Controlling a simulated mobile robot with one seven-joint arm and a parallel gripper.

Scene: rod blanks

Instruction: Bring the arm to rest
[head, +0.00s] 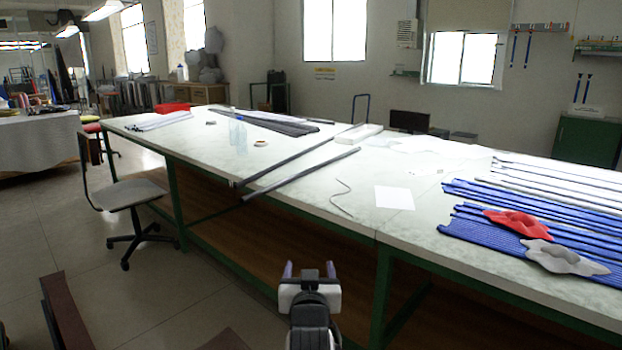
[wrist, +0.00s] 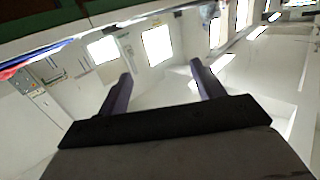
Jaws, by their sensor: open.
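My gripper (head: 308,270) is at the bottom middle of the head view, in front of the long table's near edge. Its two fingers stand apart and nothing is between them. In the wrist view my gripper (wrist: 160,85) also shows both purple-grey fingers spread wide, with only the room's walls and windows behind them. The long table (head: 345,220) has a pale top and green legs. My gripper appears apart from it.
Blue strips (head: 480,240) with red and grey cloths lie at the right. A swivel chair (head: 130,195) stands at the left. A brown object (head: 65,315) is at the lower left. Open floor lies between.

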